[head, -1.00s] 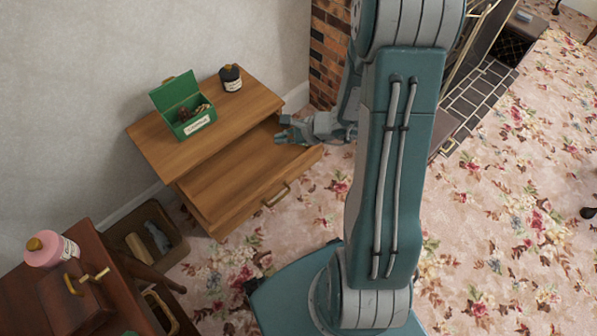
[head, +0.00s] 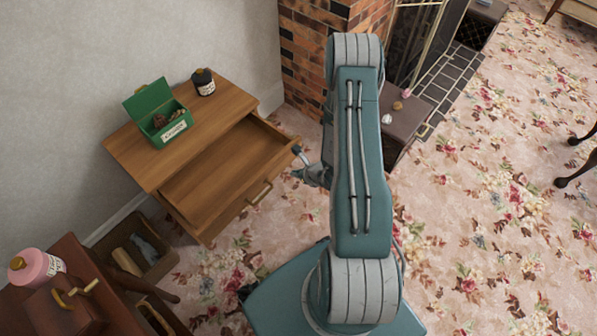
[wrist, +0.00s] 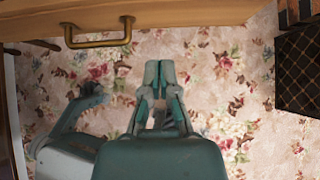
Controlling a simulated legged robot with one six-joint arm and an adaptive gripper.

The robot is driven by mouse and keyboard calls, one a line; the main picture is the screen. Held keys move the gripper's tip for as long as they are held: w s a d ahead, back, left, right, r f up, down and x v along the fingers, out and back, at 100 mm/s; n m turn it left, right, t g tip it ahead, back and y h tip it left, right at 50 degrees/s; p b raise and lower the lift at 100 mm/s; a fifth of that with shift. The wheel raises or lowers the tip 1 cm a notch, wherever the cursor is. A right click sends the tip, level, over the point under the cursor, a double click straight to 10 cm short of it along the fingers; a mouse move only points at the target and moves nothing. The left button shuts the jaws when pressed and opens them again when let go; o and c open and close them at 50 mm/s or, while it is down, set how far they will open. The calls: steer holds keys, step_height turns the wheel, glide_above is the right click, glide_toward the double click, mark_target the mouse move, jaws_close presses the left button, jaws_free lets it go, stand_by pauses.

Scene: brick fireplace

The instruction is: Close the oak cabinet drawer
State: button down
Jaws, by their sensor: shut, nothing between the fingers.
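The oak cabinet (head: 127,152) stands against the wall at the left in the head view. Its drawer (head: 225,175) is pulled well out and looks empty. The drawer's brass handle (head: 259,193) is on its front; it also shows at the top of the wrist view (wrist: 98,41). My gripper (head: 299,153) is at the right end of the drawer front, partly hidden by my arm. In the wrist view my gripper (wrist: 159,68) is shut and empty, with its fingertips below the drawer front (wrist: 190,12) in the picture. I cannot tell whether it touches the drawer.
An open green box (head: 160,115) and a dark jar (head: 203,82) stand on the cabinet. A dark red table (head: 75,262) with a pink bottle (head: 36,268) is at lower left. A crate (head: 165,262) sits between them.

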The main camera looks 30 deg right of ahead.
mark_target(275, 166)
steer(key=shift+w+a+f, duration=0.4)
steer(key=shift+w+f, duration=0.2)
steer(key=shift+w, duration=0.6)
steer(key=shift+w+a+f, duration=0.4)
steer(key=shift+w+f, duration=0.15)
steer(key=shift+w, duration=0.65)
steer(key=shift+w+a+f, duration=0.4)
steer(key=shift+w+f, duration=0.2)
steer(key=shift+w, duration=0.6)
